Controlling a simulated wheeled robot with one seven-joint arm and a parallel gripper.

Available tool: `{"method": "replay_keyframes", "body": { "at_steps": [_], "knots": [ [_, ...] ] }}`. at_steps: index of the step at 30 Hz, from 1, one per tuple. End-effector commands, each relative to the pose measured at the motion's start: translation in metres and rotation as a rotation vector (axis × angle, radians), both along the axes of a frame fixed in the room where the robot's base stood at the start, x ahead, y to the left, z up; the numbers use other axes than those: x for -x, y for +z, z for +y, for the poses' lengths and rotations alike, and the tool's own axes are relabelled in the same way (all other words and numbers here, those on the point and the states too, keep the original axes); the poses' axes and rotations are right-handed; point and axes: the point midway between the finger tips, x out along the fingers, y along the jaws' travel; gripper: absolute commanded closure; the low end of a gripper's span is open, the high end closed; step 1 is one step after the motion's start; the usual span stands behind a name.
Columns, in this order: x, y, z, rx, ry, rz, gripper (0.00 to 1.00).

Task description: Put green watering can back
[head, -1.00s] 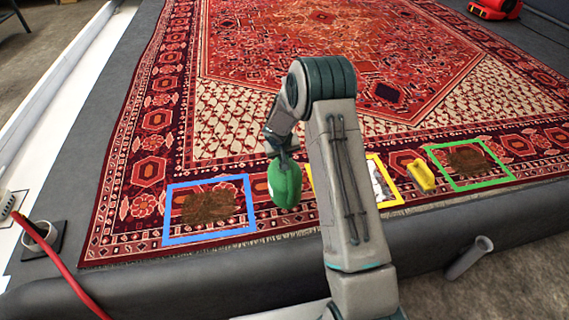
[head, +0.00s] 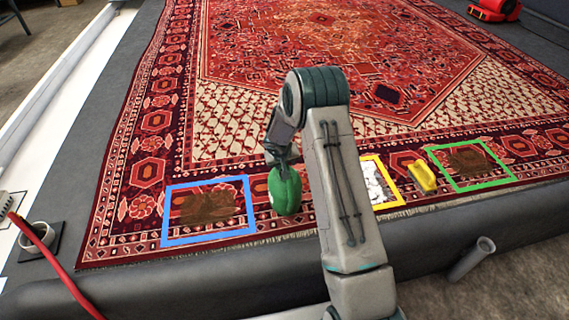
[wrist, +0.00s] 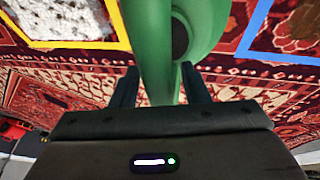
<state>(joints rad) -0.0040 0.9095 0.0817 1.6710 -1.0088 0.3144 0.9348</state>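The green watering can (head: 285,192) is in the head view, between the blue-framed and yellow-framed patches at the rug's near edge. My gripper (head: 280,160) is above it, pointing down, with its fingers at the can's upper part. In the wrist view the can (wrist: 160,45) fills the space between my two fingers, and a green part of it sits between them, so my gripper appears shut on it. I cannot tell whether the can's bottom touches the rug.
The blue frame (head: 166,215) surrounds a brown stain; the yellow frame (head: 390,204) surrounds white foam, partly hidden by my arm. A yellow tool (head: 423,177) lies beside the green frame (head: 475,186) with another stain. A red hose (head: 65,268) is at left.

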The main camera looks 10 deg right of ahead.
Motion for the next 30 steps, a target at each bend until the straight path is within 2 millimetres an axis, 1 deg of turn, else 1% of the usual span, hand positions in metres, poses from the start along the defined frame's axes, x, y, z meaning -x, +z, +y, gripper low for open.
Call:
{"method": "replay_keyframes", "body": {
  "at_steps": [5, 8, 11, 18, 21, 24, 30],
  "knots": [
    [0.000, 0.002, 0.000, 0.000, -0.001, 0.000, 0.58],
    [0.001, 0.009, 0.001, 0.000, -0.001, -0.001, 0.58],
    [0.007, 0.025, 0.004, 0.000, 0.000, -0.002, 0.58],
    [0.027, 0.071, 0.013, -0.001, -0.001, -0.003, 0.58],
    [0.034, 0.087, 0.017, 0.000, -0.001, -0.002, 0.58],
    [0.039, 0.100, 0.019, 0.000, -0.001, -0.001, 0.58],
    [0.047, 0.115, 0.021, 0.001, -0.003, -0.001, 0.58]
  ]
}}
